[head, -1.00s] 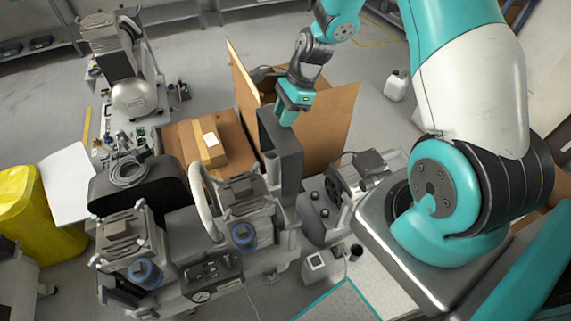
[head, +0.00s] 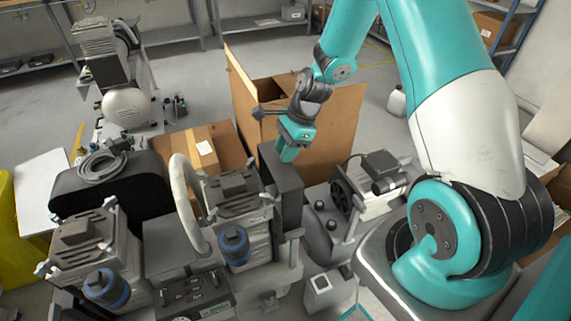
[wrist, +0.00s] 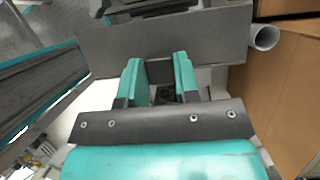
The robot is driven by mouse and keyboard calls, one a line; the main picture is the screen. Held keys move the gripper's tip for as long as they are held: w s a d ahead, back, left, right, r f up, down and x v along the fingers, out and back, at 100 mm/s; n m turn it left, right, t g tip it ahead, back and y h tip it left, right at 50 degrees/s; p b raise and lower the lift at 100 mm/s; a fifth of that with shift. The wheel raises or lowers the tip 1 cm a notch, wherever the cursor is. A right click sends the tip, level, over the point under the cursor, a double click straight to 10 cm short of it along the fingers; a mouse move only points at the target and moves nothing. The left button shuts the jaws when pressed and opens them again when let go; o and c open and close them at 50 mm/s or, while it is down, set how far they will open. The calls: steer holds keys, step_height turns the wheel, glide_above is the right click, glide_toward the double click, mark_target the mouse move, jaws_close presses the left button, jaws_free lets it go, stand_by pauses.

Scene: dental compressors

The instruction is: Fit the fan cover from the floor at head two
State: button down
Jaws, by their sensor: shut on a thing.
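My gripper (head: 289,152) is shut on the fan cover (head: 284,186), a dark grey box-like shell, and holds it upright by its top edge. In the wrist view the teal fingertips (wrist: 159,78) pinch a tab on the grey cover (wrist: 205,38). The cover hangs just right of the middle compressor head (head: 240,200), which has a blue-ringed filter; whether they touch I cannot tell. Another such head (head: 85,245) is at left. A third, motor-like unit with a dark fan (head: 345,192) is at right. Which one is head two I cannot tell.
An open cardboard box (head: 335,125) stands behind my gripper, with a closed carton (head: 203,145) to its left. A curved pale hose (head: 185,190) arches beside the middle head. A black tank (head: 110,185) lies at left. Free floor shows at the back.

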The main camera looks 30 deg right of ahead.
steer(key=shift+f+b, duration=0.3)
steer(key=shift+f, duration=0.2)
step_height(320, 180, down, 18)
steer(key=b, duration=1.7)
steer(key=shift+b, duration=0.4)
steer(key=shift+a+p, duration=0.1)
steer(key=shift+p, duration=0.35)
steer(key=shift+f+p, duration=0.25)
steer(key=shift+p, duration=0.25)
stand_by(0.8)
steer(key=shift+c, duration=1.4)
jaws_free()
steer(key=shift+r, duration=0.1)
